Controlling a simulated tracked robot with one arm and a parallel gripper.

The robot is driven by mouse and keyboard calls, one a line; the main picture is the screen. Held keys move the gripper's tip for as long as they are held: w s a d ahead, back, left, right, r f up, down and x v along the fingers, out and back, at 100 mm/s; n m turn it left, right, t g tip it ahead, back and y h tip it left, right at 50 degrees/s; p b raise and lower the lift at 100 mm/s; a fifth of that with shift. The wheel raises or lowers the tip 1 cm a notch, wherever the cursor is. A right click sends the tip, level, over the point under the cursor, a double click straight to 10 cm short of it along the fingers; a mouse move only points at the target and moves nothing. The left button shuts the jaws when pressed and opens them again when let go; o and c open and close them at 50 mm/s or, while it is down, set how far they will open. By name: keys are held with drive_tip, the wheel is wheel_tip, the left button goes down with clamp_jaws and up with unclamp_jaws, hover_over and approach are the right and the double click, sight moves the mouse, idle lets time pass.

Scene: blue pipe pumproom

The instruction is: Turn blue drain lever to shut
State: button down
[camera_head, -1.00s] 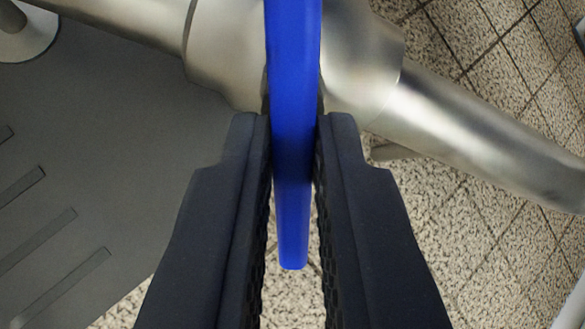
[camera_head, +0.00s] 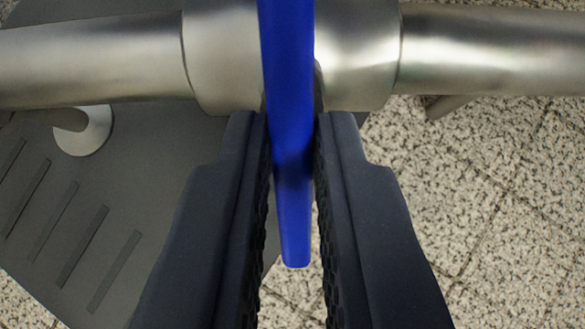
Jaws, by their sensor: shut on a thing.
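The blue drain lever (camera_head: 288,75) runs from the top edge of the view down between my gripper's fingers. Its rounded end (camera_head: 295,245) shows between the dark pads. My gripper (camera_head: 292,125) is shut on the lever, one finger on each side. Behind the lever is a metal valve body (camera_head: 355,55) on a horizontal steel pipe (camera_head: 480,50). The lever's pivot end is out of view above. In the picture the lever stands about square to the pipe.
A dark grey slotted plate (camera_head: 130,190) lies below at the left, with a round metal foot (camera_head: 85,130) over it. Speckled tiled floor (camera_head: 480,190) fills the right side and looks clear. A short metal stub (camera_head: 450,104) sits under the pipe at the right.

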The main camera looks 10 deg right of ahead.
drive_tip(key=shift+s+f, duration=0.2)
drive_tip(key=c, duration=1.5)
unclamp_jaws()
drive_tip(key=shift+w, duration=0.15)
drive_tip(key=shift+r, duration=0.1)
drive_tip(key=shift+s+a+r+p, duration=0.15)
drive_tip(key=shift+s+r+p, duration=0.2)
drive_tip(key=shift+r, duration=0.2)
drive_tip(key=shift+p+v, duration=1.75)
drive_tip(key=shift+v, duration=4.45)
drive_tip(key=shift+s+f, duration=0.15)
